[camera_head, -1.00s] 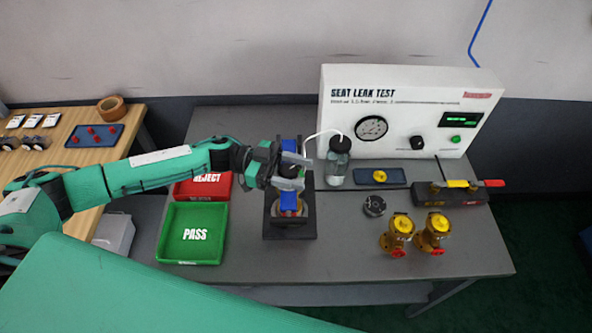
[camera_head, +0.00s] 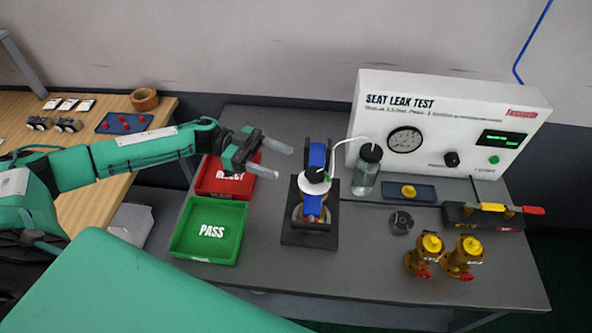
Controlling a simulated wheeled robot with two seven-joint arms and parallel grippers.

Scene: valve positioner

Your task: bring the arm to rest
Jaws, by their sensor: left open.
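My left arm (camera_head: 120,152) reaches in from the left in the head view. My left gripper (camera_head: 272,159) is open and empty, with its two grey fingers apart, above the red REJECT tray (camera_head: 227,184). It is to the left of the test fixture, apart from it. The fixture (camera_head: 310,239) has a dark base, blue clamp parts and a white round part (camera_head: 314,181) with a black top at its middle. My right gripper is not in view.
The green PASS tray (camera_head: 208,231) is in front of the REJECT tray. The SEAT LEAK TEST box (camera_head: 450,120), a clear bottle (camera_head: 366,170) and two brass valves (camera_head: 424,255) stand right of the fixture. A wooden table (camera_head: 90,185) is at left.

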